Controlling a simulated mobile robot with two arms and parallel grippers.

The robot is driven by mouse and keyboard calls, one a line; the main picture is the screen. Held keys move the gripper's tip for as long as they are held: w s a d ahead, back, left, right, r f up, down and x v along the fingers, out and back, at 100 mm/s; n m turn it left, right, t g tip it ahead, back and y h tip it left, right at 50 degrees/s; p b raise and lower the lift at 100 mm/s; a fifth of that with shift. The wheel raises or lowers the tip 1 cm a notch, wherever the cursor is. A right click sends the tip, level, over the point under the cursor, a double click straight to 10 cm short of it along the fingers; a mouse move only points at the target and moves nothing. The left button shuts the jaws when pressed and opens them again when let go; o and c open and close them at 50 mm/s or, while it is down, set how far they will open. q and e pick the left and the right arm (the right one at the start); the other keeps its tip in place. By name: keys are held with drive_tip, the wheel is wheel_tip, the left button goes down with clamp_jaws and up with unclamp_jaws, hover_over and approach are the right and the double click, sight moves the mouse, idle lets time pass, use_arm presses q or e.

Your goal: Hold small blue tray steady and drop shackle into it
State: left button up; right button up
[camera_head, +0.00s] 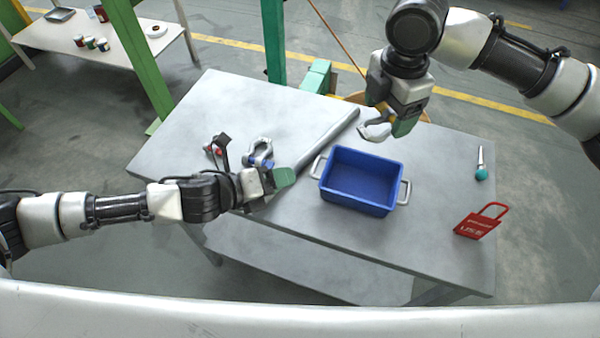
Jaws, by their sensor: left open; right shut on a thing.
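The small blue tray (361,202) stands empty on the grey table, with a metal handle at each end. My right gripper (392,120) is shut on a silver curved shackle (374,131), which it holds above the tray's back edge. My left gripper (275,179) is open and empty, to the left of the tray and apart from its left handle (318,167). Another grey shackle (262,150) with a blue pin lies on the table just behind my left gripper, which partly hides it.
A red padlock-shaped tag (479,222) and a small teal-tipped tool (481,168) lie to the right of the tray. A small red item (212,150) lies at left. The table's back left (235,105) is clear. A green post (273,40) stands behind.

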use_arm(q)
drive_tip(key=x, duration=0.9)
drive_tip(key=shift+w+d+f, duration=0.15)
drive_tip(key=shift+w+d, duration=0.05)
drive_tip(key=shift+d, duration=0.1)
